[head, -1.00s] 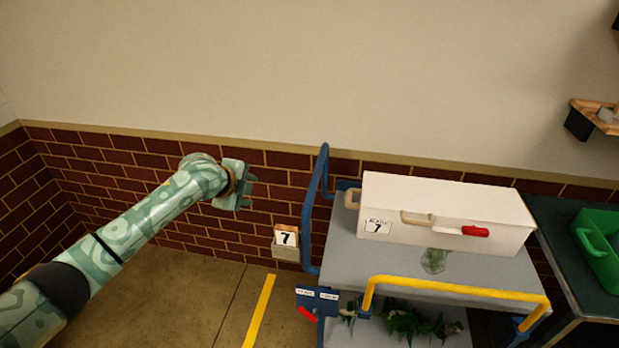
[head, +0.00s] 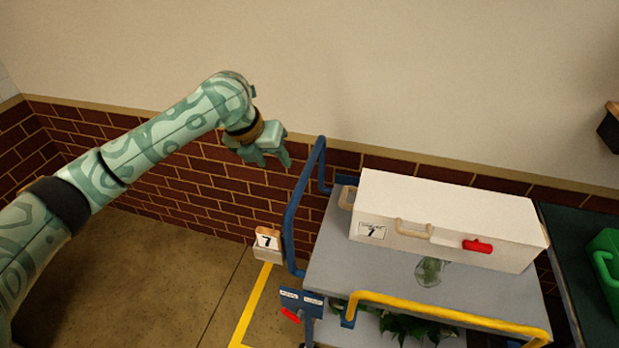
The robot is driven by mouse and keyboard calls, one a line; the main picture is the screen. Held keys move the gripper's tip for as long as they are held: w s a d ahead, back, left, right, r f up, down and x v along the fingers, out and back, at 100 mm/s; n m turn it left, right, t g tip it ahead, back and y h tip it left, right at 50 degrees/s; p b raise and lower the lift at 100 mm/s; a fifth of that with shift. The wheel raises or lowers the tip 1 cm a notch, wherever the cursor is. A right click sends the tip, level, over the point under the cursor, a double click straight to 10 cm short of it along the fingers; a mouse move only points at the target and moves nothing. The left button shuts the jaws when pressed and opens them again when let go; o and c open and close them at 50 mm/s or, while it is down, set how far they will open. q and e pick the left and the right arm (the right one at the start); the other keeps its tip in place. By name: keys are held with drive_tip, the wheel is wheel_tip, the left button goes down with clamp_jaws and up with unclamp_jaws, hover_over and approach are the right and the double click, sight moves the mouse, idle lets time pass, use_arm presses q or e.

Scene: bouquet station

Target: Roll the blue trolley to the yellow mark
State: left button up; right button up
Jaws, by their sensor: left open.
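The blue trolley (head: 325,265) has a grey top, a tall blue handle (head: 291,225) at its left end and a yellow rail (head: 440,313) along its front. The yellow mark (head: 252,308) is a tape line on the floor to the left of the trolley, with a corner at its near end. My left gripper (head: 274,161) is open and empty, pointing down in front of the brick wall. In the picture it is just left of the blue handle's upper part and appears apart from it. My right gripper is not in view.
A white box (head: 450,205) and a glass vase (head: 430,271) stand on the trolley top. Greenery (head: 405,326) lies on the lower shelf. A small box numbered 7 (head: 267,252) is beside the handle. A table with a green crate (head: 606,270) is at right. Floor at left is clear.

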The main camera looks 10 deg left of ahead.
use_arm(q)
drive_tip(key=b, duration=0.2)
approach(297, 190)
drive_tip(key=b+x, duration=0.2)
drive_tip(key=x, duration=0.5)
drive_tip(key=shift+f+b, duration=0.35)
drive_tip(key=shift+x, duration=0.75)
drive_tip(key=shift+w, duration=0.1)
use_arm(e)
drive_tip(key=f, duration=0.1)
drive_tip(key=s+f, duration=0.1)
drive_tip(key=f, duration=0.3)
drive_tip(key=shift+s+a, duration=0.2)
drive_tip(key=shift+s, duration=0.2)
use_arm(q)
drive_tip(key=shift+c, duration=0.7)
clamp_jaws()
